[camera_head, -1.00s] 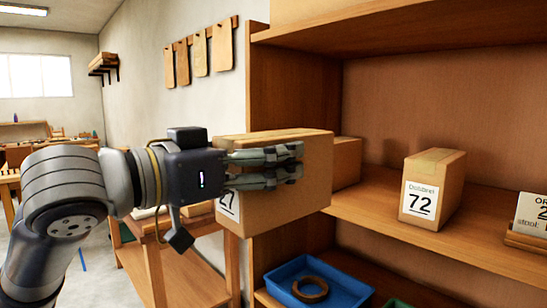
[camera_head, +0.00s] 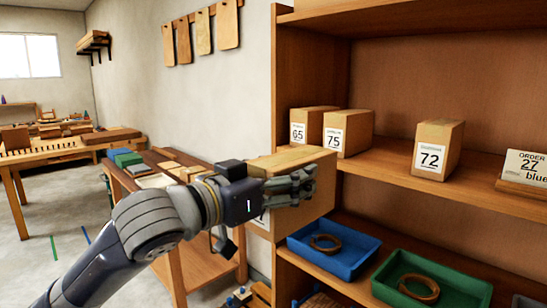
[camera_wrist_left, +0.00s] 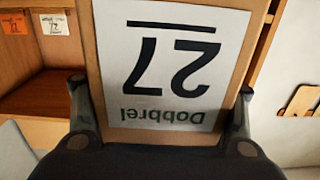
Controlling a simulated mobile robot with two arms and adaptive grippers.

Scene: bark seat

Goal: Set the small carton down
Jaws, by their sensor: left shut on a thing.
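The small carton (camera_head: 325,180) is brown cardboard, held in the air in front of the shelf unit's left edge. My left gripper (camera_head: 309,184) is shut on it, with fingers along its side. In the left wrist view the carton's white label (camera_wrist_left: 185,65) reads 27 and "Dobbrel", upside down, between the two fingers. An order card (camera_head: 524,178) on the upper shelf reads ORDER 27 and "blue". A blue tray (camera_head: 333,269) holding a brown ring stands on the shelf below, under and right of the carton. My right gripper is not in view.
Cartons marked 65 (camera_head: 312,124), 75 (camera_head: 348,133) and 72 (camera_head: 438,150) stand on the upper shelf (camera_head: 392,168), with free room between 75 and 72. A green tray (camera_head: 440,290) with another ring stands right of the blue one. A wooden bench (camera_head: 195,265) is at left.

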